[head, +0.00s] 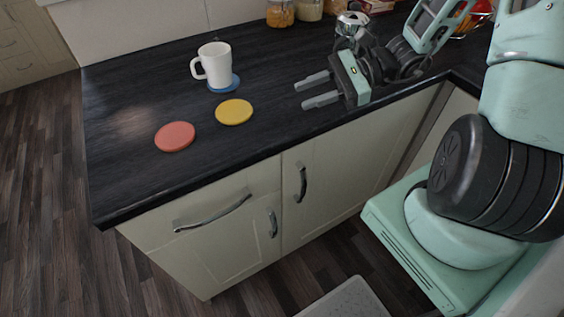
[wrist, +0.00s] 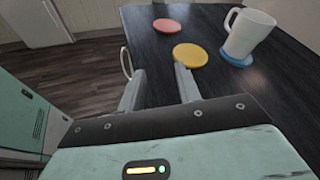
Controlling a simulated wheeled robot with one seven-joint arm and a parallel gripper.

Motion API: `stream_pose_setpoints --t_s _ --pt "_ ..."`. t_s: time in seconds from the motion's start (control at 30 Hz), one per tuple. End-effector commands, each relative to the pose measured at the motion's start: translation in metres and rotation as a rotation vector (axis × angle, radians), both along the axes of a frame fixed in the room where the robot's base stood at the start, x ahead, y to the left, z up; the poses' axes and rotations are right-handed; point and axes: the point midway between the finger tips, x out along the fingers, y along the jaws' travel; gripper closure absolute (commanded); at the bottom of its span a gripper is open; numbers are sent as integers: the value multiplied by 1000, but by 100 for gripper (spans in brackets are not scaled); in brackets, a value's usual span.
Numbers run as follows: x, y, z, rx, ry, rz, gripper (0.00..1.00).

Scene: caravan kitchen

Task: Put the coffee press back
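A shiny metal-topped object (head: 352,19), which looks like the coffee press, stands on the dark counter behind my arm in the head view. Its lower part is mostly hidden, and it does not show in the wrist view. My gripper (head: 316,89) is open and empty over the counter, its fingers pointing left towards the coasters. In the wrist view the two fingers (wrist: 158,88) are apart with nothing between them. A yellow coaster (head: 234,112) and a red coaster (head: 175,137) lie bare on the counter. A white mug (head: 216,64) stands upright on a blue coaster (head: 227,87).
Jars (head: 280,13) stand along the back wall, and a bowl of fruit (head: 474,18) is at the back right, partly behind my arm. The counter (head: 130,95) is clear at its left end. Cabinet handles (head: 212,213) stick out below its front edge.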

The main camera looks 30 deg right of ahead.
Motion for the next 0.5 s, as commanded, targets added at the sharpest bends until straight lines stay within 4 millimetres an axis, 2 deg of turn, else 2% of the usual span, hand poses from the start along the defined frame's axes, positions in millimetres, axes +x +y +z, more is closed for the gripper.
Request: stream_pose_setpoints --t_s 0.03,0.1,0.2,0.3,0.5 --pt "-13 29 3 -76 -23 150 66" --pt "-33 59 3 -174 -58 338 66" --pt "-63 92 3 -317 -129 601 66" --pt "-92 114 3 -459 -225 854 66" --pt "-135 139 8 -727 -504 1317 66"
